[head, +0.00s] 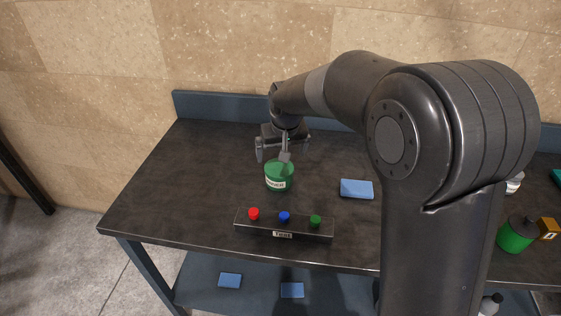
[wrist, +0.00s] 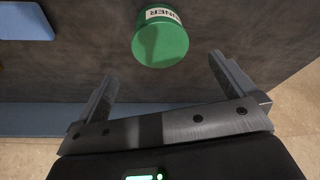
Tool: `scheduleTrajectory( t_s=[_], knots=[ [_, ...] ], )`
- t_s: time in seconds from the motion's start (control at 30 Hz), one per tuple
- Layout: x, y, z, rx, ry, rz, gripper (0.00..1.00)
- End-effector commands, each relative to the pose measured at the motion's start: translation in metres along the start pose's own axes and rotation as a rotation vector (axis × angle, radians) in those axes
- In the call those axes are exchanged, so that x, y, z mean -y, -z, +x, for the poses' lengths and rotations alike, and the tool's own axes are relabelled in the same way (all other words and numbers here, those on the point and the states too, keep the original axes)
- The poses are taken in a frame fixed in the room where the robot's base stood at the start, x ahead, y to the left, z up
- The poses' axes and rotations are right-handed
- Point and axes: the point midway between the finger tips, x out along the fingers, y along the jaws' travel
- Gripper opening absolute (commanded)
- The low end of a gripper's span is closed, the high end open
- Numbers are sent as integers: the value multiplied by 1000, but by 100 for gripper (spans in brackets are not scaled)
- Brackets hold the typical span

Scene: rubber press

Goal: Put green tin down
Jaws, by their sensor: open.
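The green tin (head: 279,178) with a white label stands upright on the dark table, left of the middle in the head view. In the wrist view the green tin (wrist: 160,44) shows at the top, beyond the fingertips. My gripper (head: 272,152) is just behind the tin in the head view, with one finger overlapping its upper edge. In the wrist view my gripper (wrist: 162,76) is open, its two fingers wide apart and nothing between them. The tin appears free of the fingers.
A button box (head: 283,227) with red, blue and green buttons sits at the table's front. A blue block (head: 356,189) lies right of the tin. A dark-lidded green container (head: 516,235) stands far right. The table's left side (head: 180,190) is clear. A raised edge runs along the back.

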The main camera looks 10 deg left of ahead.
Motion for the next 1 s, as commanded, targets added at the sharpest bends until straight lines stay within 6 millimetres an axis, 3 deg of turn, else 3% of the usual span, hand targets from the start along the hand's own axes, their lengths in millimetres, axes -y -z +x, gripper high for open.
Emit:
scheduleTrajectory(
  t_s=[0.1,0.37,0.53,0.8,1.0],
  knots=[
    [0,0,-11,0,0,0,100],
    [-2,-1,-17,0,-1,2,100],
    [-22,-18,-45,-18,-14,31,100],
    [-76,-94,-122,-69,-57,127,100],
    [-102,-162,-163,-107,-88,202,100]
  ],
)
